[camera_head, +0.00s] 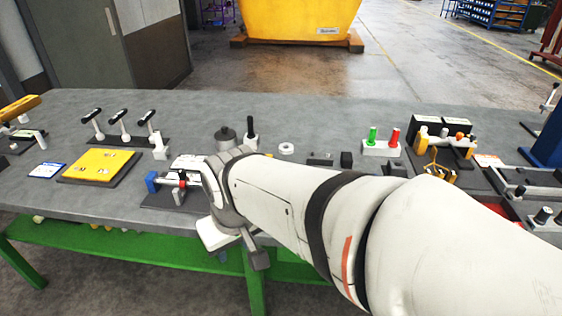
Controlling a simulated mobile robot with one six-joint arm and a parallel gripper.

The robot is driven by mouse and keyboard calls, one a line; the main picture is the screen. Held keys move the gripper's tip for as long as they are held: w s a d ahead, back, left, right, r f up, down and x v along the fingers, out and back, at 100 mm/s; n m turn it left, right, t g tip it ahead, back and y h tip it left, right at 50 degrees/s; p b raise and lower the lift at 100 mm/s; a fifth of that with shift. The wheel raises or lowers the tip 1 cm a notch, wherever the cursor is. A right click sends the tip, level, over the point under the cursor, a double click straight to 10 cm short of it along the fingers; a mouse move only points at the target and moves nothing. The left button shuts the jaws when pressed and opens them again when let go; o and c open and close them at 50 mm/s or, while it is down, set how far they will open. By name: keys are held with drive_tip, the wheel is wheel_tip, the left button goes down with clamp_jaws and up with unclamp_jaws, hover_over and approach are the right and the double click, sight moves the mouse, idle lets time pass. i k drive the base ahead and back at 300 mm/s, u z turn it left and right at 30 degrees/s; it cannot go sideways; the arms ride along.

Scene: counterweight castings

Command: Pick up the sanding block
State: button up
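My arm reaches in from the lower right, and its end, with my gripper (224,222), is at the front edge of the grey workbench (330,112), left of the middle. The fingers do not show clearly, so I cannot tell whether they are open or shut, or whether they hold anything. I cannot pick out the sanding block for sure. A small black block (346,159) stands on the bench behind my arm, apart from my gripper. A low dark piece (320,160) lies just left of it. My arm hides part of the bench.
A clamp fixture (176,185) is close left of my gripper. A yellow plate (98,165) and several black-topped handles (122,115) are further left. A white holder with green and red pegs (381,149) stands right of the black block. The back middle of the bench is clear.

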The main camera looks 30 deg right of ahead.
sight(346, 158)
drive_tip(key=z, duration=1.1)
drive_tip(key=k, duration=0.95)
drive_tip(key=z, duration=0.25)
drive_tip(key=i, duration=1)
